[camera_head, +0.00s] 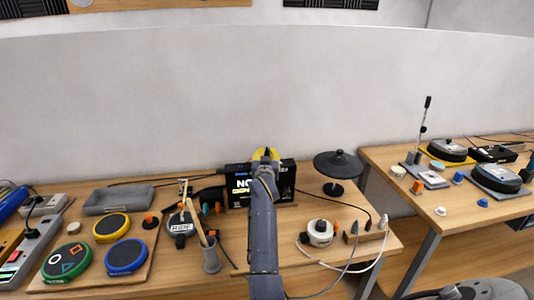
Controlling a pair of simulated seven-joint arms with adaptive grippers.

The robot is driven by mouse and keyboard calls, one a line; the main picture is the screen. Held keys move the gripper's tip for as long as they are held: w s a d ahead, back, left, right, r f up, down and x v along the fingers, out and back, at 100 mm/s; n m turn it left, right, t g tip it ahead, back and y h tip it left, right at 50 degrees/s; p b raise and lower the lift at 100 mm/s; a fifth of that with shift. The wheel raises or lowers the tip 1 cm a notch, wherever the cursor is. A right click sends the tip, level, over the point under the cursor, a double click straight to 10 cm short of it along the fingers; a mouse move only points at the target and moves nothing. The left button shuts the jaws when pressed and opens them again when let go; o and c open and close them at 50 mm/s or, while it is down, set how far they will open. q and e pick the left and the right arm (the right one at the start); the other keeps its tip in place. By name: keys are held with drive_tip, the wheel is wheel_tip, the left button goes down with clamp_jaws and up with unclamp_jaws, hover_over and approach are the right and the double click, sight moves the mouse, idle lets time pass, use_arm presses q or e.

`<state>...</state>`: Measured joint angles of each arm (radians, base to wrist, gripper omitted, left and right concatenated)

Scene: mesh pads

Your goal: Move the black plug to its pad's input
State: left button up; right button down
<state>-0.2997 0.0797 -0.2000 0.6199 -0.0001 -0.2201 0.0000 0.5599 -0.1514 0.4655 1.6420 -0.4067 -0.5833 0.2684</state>
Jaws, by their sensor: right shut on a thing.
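My right gripper (266,155) is raised in front of the dark display module (239,178), its arm coming up from the bottom centre. It is shut on a small dark thing, which I take to be the black plug; the gripper mostly hides it. Round mesh pads lie on a wooden board at the left: one yellow (111,225), one blue (126,256) and one green-rimmed (66,262). A pad marked RIDE (180,226) and a black cymbal-like pad (338,164) stand nearer the middle. I cannot make out which input belongs to the plug. My left gripper is not in view.
A grey tray (119,199) lies behind the mesh pads. A power strip (30,240) is at the far left. A grey cup with sticks (211,259) stands left of my arm. A white round device (320,232) and loose cables lie at its right. A second table is farther right.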

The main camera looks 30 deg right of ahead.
drive_tip(key=shift+f, duration=0.75)
drive_tip(key=c, duration=1.3)
unclamp_jaws()
drive_tip(key=shift+r, duration=5.05)
